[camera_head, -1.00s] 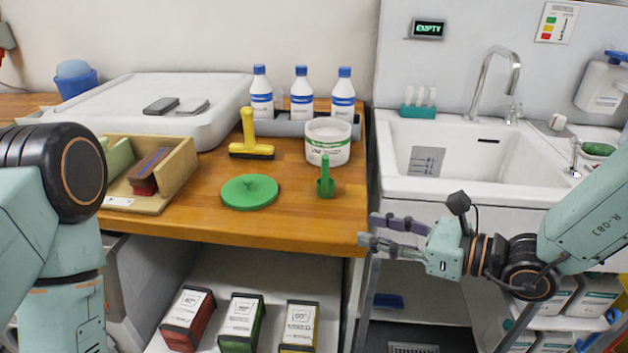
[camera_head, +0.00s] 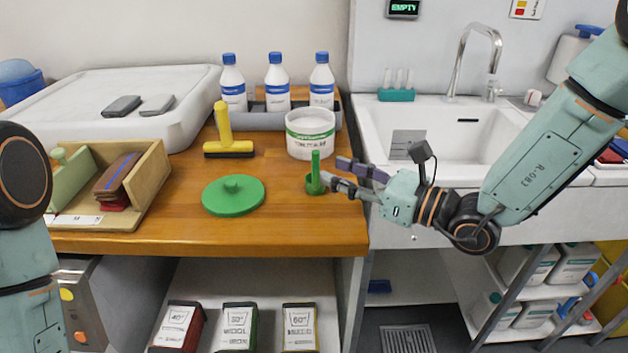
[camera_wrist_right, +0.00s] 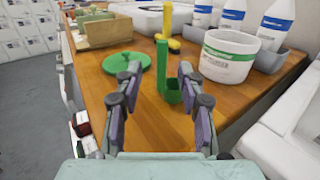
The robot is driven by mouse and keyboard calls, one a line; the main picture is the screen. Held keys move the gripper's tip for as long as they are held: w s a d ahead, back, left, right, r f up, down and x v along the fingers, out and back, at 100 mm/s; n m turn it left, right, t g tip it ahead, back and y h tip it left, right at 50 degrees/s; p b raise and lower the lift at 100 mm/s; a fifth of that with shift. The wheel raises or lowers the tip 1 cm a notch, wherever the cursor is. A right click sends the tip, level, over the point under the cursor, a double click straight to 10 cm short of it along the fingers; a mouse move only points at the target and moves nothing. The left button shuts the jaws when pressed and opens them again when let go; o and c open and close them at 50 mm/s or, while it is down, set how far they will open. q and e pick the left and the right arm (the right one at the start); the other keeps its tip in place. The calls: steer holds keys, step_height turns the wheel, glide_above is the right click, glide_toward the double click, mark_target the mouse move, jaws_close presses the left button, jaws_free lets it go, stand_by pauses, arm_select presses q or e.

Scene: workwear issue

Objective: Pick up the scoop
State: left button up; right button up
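The green scoop (camera_head: 315,178) stands on the wooden counter near its right front edge, handle upright, in front of the white tub. My right gripper (camera_head: 331,171) is open, its fingers pointing left at the scoop. In the right wrist view the scoop (camera_wrist_right: 163,70) shows ahead, between the lines of the two spread fingers (camera_wrist_right: 152,90) and apparently just beyond their tips. I see no grip on it. My left arm is at the left edge of the head view; its gripper is out of the picture.
The white tub (camera_head: 310,146) stands close behind the scoop. A green round lid (camera_head: 233,204) lies left of it, and a yellow-handled tool (camera_head: 224,124) stands behind that. A wooden box (camera_head: 148,179) is farther left. The sink (camera_head: 385,120) is right of the counter.

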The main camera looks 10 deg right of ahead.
mark_target(316, 182)
steer(key=shift+w+a, duration=0.45)
steer(key=shift+a, duration=0.05)
steer(key=shift+w+a+r, duration=0.15)
steer(key=shift+w+a, duration=0.25)
steer(key=shift+w, duration=0.05)
steer(key=shift+x, duration=1.75)
steer(key=shift+s+d+r, duration=0.1)
steer(key=shift+d, duration=0.2)
steer(key=shift+w+a, duration=0.15)
steer(key=shift+w, duration=0.05)
steer(key=c, duration=0.6)
steer(key=shift+s, duration=0.15)
jaws_close()
